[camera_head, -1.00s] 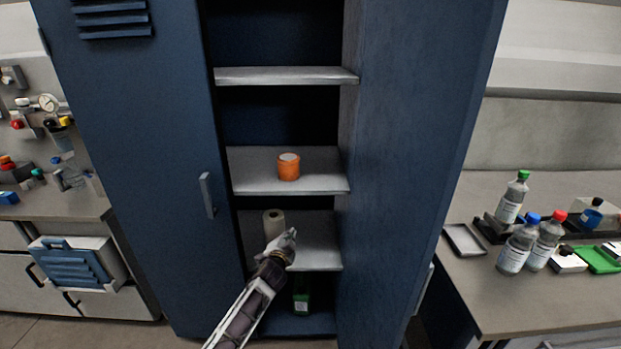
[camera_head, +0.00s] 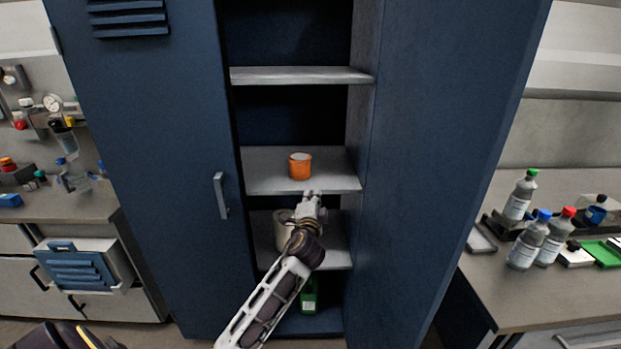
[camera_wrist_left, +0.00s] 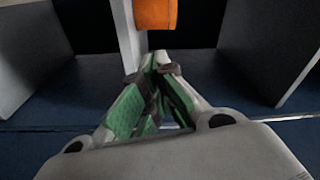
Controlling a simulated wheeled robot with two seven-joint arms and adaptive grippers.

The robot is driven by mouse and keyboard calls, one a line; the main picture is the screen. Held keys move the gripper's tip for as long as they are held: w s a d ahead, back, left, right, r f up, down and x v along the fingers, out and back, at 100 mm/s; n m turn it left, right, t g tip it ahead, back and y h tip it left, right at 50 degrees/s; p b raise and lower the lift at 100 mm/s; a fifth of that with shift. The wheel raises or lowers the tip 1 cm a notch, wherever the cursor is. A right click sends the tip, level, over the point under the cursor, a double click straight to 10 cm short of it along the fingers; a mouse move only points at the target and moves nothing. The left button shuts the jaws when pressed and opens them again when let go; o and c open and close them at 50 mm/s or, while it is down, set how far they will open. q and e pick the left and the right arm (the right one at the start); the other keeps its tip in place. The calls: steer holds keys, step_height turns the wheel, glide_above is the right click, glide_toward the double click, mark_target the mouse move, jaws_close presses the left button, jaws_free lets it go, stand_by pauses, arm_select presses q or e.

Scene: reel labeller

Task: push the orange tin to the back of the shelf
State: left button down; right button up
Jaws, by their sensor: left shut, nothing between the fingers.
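The orange tin (camera_head: 300,167) stands upright on the cabinet's middle shelf (camera_head: 335,179), near its front part, with bare shelf around it. It also shows at the top of the left wrist view (camera_wrist_left: 155,14), cut off by the frame edge. My left gripper (camera_head: 313,194) is shut and empty. It is in front of the shelf's front edge, just below and slightly right of the tin in the picture, and I see no contact with it. In the left wrist view its closed fingertips (camera_wrist_left: 158,62) point toward the tin. My right gripper is not in view.
An upper shelf (camera_head: 300,75) is above. A pale roll (camera_head: 281,232) and a green item (camera_head: 309,296) stand lower down. Bottles (camera_head: 528,240) stand on the right bench.

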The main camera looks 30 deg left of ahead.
arm_select(q)
steer(key=shift+s+a+f+m+g+y, duration=0.15)
steer(key=shift+s+a+m+g+y, duration=0.2)
steer(key=shift+a+m, duration=0.15)
steer(key=shift+s+a+f+m+g+y, duration=0.15)
steer(key=shift+s+a+m+g+y, duration=0.15)
steer(key=shift+a+m+y, duration=0.15)
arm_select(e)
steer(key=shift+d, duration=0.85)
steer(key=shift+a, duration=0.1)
